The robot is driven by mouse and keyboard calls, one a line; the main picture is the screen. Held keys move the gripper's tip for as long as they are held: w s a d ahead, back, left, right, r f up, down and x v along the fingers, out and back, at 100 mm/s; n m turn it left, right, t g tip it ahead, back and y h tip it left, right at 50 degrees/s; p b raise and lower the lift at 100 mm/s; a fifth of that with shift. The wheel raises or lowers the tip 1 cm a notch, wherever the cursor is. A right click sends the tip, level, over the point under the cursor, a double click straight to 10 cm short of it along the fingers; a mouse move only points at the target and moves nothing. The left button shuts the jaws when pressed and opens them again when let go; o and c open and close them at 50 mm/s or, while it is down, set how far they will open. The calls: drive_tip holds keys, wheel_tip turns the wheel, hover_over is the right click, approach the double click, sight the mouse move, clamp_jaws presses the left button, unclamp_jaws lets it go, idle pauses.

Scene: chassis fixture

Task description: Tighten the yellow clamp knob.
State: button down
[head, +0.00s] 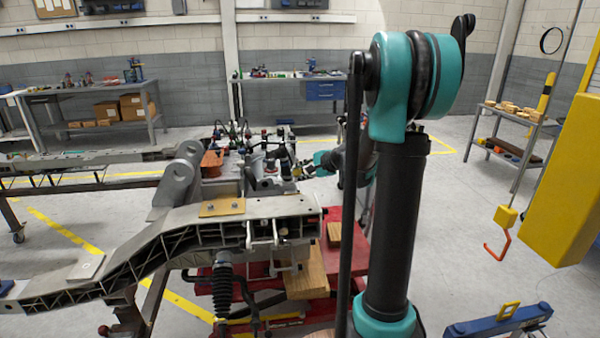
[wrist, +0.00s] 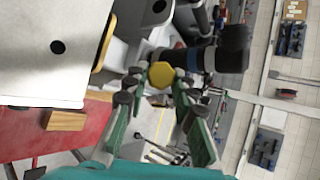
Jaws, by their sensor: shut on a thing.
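The yellow clamp knob (wrist: 161,75) shows in the middle of the wrist view, a many-sided yellow head. My gripper (wrist: 158,84) has its two green fingers with dark pads on either side of the knob, shut on it. In the head view my gripper (head: 306,170) is small and far off, beside the metal fixture at the right end of the chassis. My own arm hides part of that area, and I cannot make out the knob clearly there.
A grey chassis frame (head: 180,228) runs across the left, with wooden blocks (head: 308,275) and a red base (head: 340,222) below. A dark cylinder (wrist: 232,48) lies just right of the knob. A yellow post and red hook (head: 499,243) stand at the right.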

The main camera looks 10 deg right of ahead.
drive_tip(key=m+t, duration=0.1)
drive_tip(key=m, duration=0.1)
drive_tip(key=m+t, duration=0.1)
drive_tip(key=m, duration=0.1)
drive_tip(key=m+t, duration=0.1)
drive_tip(key=shift+s+f+m, duration=0.15)
drive_tip(key=shift+f+m, duration=0.1)
drive_tip(key=shift+m, duration=0.15)
drive_tip(key=shift+t, duration=0.3)
drive_tip(key=c, duration=1.2)
unclamp_jaws()
drive_tip(key=v, duration=1.2)
